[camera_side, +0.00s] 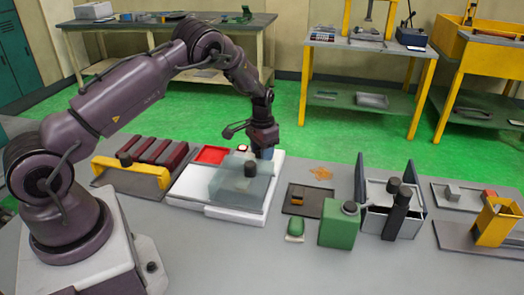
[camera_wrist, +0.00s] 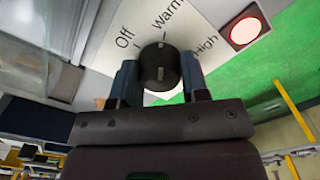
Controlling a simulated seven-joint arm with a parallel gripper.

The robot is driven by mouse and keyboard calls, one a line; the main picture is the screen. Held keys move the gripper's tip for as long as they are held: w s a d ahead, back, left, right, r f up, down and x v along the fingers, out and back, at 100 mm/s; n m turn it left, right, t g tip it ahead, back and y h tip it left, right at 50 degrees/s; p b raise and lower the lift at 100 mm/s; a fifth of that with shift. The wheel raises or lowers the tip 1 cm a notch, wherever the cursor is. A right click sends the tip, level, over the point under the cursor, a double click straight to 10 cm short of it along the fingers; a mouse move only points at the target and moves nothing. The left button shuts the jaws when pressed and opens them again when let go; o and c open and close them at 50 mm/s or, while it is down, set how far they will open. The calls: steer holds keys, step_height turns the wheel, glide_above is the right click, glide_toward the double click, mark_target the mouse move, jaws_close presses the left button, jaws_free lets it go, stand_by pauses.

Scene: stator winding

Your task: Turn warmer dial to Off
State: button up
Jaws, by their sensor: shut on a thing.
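The black warmer dial (camera_wrist: 159,64) is in the middle of the wrist view, on a pale panel (camera_wrist: 205,25) marked Off, Warm and High. Off is at the left, Warm above, High at the right. In the side view my gripper (camera_side: 264,150) is down at the far right end of the white warmer (camera_side: 190,183); the dial is hidden there.
A round red lamp (camera_wrist: 245,31) sits on the panel near High. A translucent cover (camera_side: 230,188) with a black knob lies on the warmer, close to my gripper. A green block (camera_side: 340,225) and other fixtures stand to the right.

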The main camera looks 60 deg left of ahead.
steer(key=n, duration=1)
steer(key=shift+n, duration=0.4)
stand_by(0.4)
steer(key=o, duration=0.9)
steer(key=shift+r, duration=0.1)
step_height(320, 180, up, 13)
steer(key=shift+f, duration=0.1)
